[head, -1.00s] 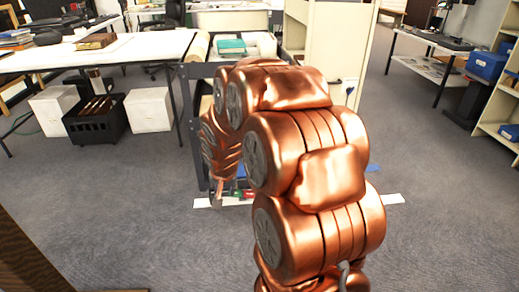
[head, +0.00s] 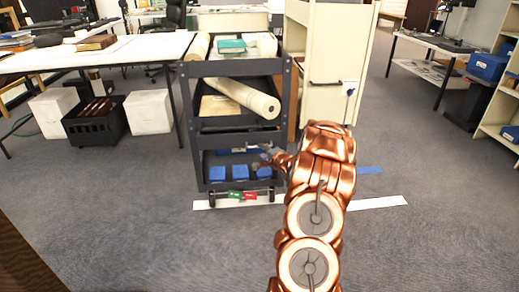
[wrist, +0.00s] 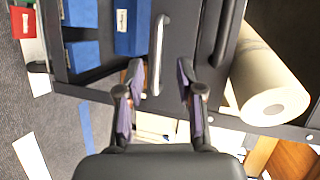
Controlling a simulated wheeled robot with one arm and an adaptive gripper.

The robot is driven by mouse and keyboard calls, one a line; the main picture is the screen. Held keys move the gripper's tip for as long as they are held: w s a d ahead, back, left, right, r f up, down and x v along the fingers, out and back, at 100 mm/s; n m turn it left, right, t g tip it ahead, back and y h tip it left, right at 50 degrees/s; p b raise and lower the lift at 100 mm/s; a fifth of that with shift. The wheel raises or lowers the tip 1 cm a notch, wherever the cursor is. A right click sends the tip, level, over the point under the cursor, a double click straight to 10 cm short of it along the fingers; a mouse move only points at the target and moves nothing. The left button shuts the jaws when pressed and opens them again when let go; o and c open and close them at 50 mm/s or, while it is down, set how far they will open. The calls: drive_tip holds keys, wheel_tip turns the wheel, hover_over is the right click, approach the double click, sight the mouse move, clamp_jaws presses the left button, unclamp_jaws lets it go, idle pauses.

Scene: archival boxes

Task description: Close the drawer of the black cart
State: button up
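The black cart (head: 188,120) stands ahead in the head view. Its drawer front (wrist: 182,35) is a dark panel with a pale bar handle (wrist: 157,50) in the wrist view. How far the drawer stands out from the cart is hard to tell. My gripper (wrist: 160,85) is open, with its two fingers on either side of the handle's near end in the picture. I cannot tell whether they touch it. In the head view my gripper (head: 270,155) is small and at the cart's lower right, in front of the blue boxes (head: 217,173).
A paper roll (head: 244,98) sticks out of the cart's middle shelf and shows in the wrist view (wrist: 262,85). A cream cabinet (head: 325,60) stands right of the cart. White floor strips (head: 378,202) lie near its base. Carpet is clear at front left.

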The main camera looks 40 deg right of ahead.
drive_tip(key=shift+m+t, duration=0.5)
drive_tip(key=shift+t, duration=0.1)
drive_tip(key=shift+w+d+f+b, duration=0.45)
drive_tip(key=shift+w+d, duration=0.15)
drive_tip(key=shift+w, duration=0.45)
drive_tip(key=shift+w+d+f+b, duration=0.3)
drive_tip(key=shift+w+d+b, duration=0.25)
drive_tip(key=shift+w, duration=0.5)
drive_tip(key=shift+w+d+f+b, duration=0.4)
drive_tip(key=shift+w+d, duration=0.25)
drive_tip(key=shift+w, duration=0.4)
drive_tip(key=shift+c, duration=0.2)
clamp_jaws()
